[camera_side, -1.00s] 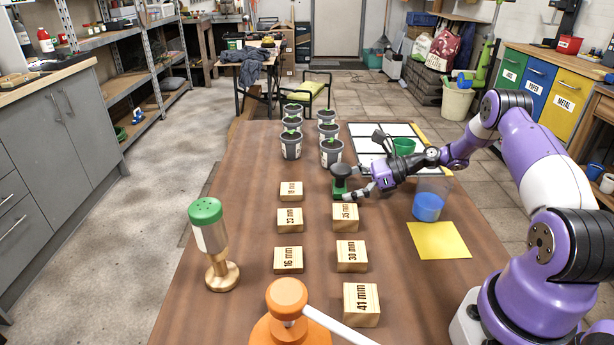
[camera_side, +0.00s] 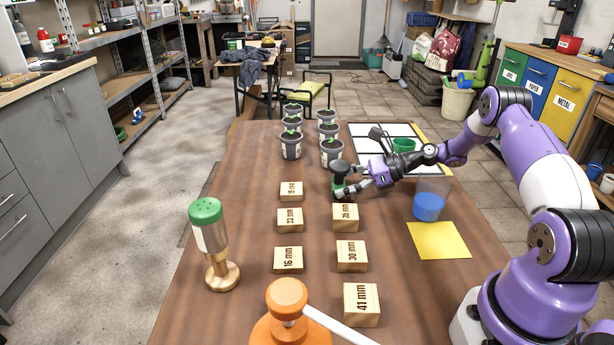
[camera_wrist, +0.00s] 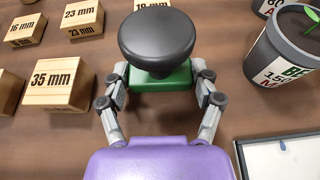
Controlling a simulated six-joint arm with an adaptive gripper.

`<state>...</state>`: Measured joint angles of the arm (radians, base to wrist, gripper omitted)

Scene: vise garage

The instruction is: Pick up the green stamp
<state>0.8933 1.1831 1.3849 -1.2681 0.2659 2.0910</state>
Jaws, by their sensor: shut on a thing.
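The green stamp (camera_side: 338,189) has a dark round knob on top and a green base. It stands upright on the brown table, between the potted plants and the block marked 35 mm. In the wrist view the stamp (camera_wrist: 158,42) is at the top centre, its knob hiding part of the green base. My gripper (camera_side: 350,188) reaches in from the right, low over the table. In the wrist view my gripper (camera_wrist: 160,84) has one finger on each side of the green base, shut on it. I cannot tell whether the base touches the table.
Wooden blocks such as the 35 mm block (camera_side: 345,217) stand in two rows nearer the camera. Potted plants (camera_side: 331,152) stand just behind the stamp. A white-panelled board (camera_side: 365,130), a clear cup with blue contents (camera_side: 428,206) and a yellow sheet (camera_side: 438,240) lie to the right.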

